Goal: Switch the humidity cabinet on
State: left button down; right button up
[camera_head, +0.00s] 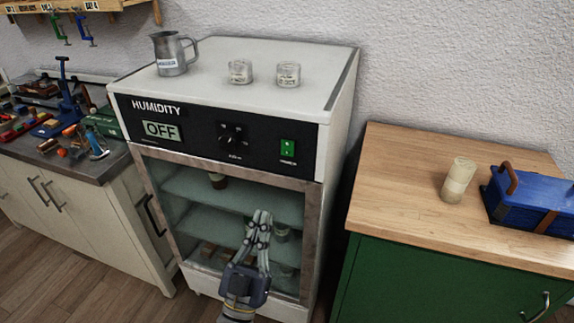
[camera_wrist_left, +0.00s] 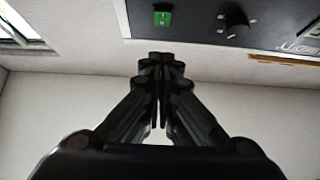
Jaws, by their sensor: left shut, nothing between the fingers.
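The humidity cabinet (camera_head: 335,135) is white with a black panel marked HUMIDITY. Its display (camera_head: 162,130) reads OFF. A black dial (camera_head: 231,135) sits mid-panel, and a green rocker switch (camera_head: 288,150) is at the panel's right. In the left wrist view the green switch (camera_wrist_left: 162,17) and the dial (camera_wrist_left: 237,25) show near the top edge. My left gripper (camera_head: 262,216) is shut and empty, in front of the glass door below the panel, apart from the switch. It also shows in the left wrist view (camera_wrist_left: 160,60). My right gripper is not in view.
A metal jug (camera_head: 172,54) and two glass jars (camera_head: 240,71) (camera_head: 288,74) stand on the cabinet top. A cluttered workbench (camera_head: 100,167) is at left. At right a wood-topped green cabinet (camera_head: 400,195) holds a pale cylinder (camera_head: 458,180) and a blue toolbox (camera_head: 530,196).

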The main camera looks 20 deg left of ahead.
pick_arm(q)
jog(key=p, duration=0.4)
send_near(287, 142)
notch_tip(287, 142, up, 4)
jog(key=shift+w+d+f, duration=0.1)
jog(key=shift+w+f, duration=0.2)
jog(key=shift+w, duration=0.55)
jog(key=shift+w+d+f, duration=0.1)
jog(key=shift+w+f, duration=0.2)
jog(key=shift+w, duration=0.6)
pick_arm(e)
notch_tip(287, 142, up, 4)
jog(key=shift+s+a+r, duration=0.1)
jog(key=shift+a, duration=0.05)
pick_arm(q)
jog(key=shift+a, duration=0.1)
